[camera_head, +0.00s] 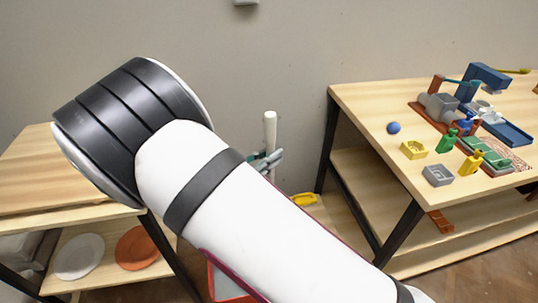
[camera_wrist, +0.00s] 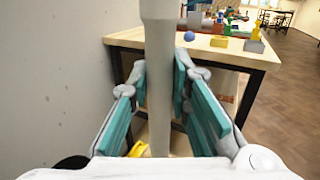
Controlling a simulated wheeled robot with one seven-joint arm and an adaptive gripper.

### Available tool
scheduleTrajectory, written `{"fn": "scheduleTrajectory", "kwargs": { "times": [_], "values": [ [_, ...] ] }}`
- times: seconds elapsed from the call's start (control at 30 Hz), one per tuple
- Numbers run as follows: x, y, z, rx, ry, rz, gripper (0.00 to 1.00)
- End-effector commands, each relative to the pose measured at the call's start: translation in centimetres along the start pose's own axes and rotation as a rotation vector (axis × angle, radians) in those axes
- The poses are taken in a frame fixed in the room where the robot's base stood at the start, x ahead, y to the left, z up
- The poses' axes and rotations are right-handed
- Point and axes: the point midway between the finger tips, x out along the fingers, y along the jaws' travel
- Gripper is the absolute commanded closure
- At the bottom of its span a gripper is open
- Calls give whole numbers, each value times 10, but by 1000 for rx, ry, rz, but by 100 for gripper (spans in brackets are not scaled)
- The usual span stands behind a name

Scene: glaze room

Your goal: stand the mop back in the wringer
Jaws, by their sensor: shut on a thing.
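The mop's pale handle (camera_head: 270,128) stands close to upright behind my arm in the head view. It also runs down the middle of the wrist view (camera_wrist: 159,80). My gripper (camera_head: 268,161) is shut on the handle, with the teal pads (camera_wrist: 160,90) on either side of it. The mop's head is hidden. A yellow piece (camera_head: 303,199) low behind my arm may be part of the wringer; it also shows in the wrist view (camera_wrist: 138,149). I cannot tell whether the mop is in it.
A wooden table (camera_head: 365,97) stands at the right with several small coloured objects, among them a blue ball (camera_head: 393,128). A wooden shelf unit (camera_head: 25,185) with plates is at the left. A red-edged object (camera_head: 222,285) is partly hidden under my arm. The wall is close behind.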

Motion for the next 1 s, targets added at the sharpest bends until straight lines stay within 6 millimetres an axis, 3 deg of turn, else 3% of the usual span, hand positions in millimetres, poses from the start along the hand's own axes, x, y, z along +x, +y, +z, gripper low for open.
{"fn": "scheduleTrajectory", "kwargs": {
  "times": [0.37,0.4,0.5,0.83,1.0],
  "values": [
    [0,0,-6,1,-2,0,100],
    [0,0,-6,1,-2,0,80],
    [0,0,-6,1,-1,0,59],
    [-2,0,-7,-1,1,1,59],
    [-20,1,-7,0,2,3,59]
  ]
}}
